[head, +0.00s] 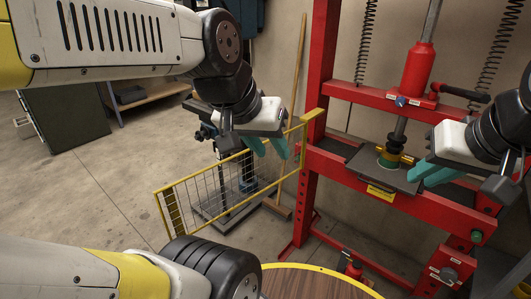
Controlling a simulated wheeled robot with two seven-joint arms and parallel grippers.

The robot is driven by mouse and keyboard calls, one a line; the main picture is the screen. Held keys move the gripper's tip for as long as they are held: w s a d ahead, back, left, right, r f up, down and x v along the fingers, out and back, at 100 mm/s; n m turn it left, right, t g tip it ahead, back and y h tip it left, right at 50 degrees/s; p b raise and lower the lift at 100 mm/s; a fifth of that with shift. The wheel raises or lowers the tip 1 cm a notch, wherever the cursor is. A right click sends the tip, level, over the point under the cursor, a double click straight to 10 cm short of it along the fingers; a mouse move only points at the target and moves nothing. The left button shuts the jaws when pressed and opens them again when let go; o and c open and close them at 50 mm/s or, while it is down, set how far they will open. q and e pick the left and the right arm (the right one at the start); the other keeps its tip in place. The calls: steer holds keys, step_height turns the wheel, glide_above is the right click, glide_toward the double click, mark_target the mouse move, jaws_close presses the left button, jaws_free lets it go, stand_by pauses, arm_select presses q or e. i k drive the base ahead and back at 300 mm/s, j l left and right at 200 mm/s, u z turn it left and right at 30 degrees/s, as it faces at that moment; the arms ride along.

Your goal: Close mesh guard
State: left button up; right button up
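The mesh guard (176,188) is a yellow frame with wire mesh. It stands swung out to the left of the red press (320,62), joined to it near the press's left post. My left gripper (269,149) has teal fingers that are apart, by the guard's top rail near the hinge end. I cannot tell whether they touch the rail. My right gripper (424,173) is beside the press plate on the right. Its teal fingers look close together, and I cannot tell whether they are open or shut.
A round wooden top with a yellow rim (305,284) is at the bottom. A broom handle (297,75) leans on the wall. The floor (95,190) at left is clear.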

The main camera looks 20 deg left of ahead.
mark_target(169, 197)
steer(key=j+z, duration=0.2)
steer(key=j, duration=0.2)
steer(key=j+z, duration=0.2)
steer(key=j, duration=0.2)
steer(key=k+j+z, duration=0.2)
steer(key=j, duration=0.2)
steer(key=j+z, duration=0.2)
steer(key=j, duration=0.15)
steer(key=k+j+z, duration=0.2)
steer(key=j, duration=0.15)
steer(key=k+j+z, duration=0.2)
steer(key=j, duration=0.15)
steer(key=j+z, duration=0.2)
steer(key=j, duration=0.15)
steer(key=j+z, duration=0.1)
steer(key=j, duration=0.4)
steer(key=k+j+z, duration=0.15)
steer(key=j, duration=0.3)
steer(key=j+z, duration=0.1)
steer(key=j, duration=0.35)
steer(key=k+j+u, duration=0.25)
steer(key=k+j, duration=0.3)
steer(key=j, duration=0.1)
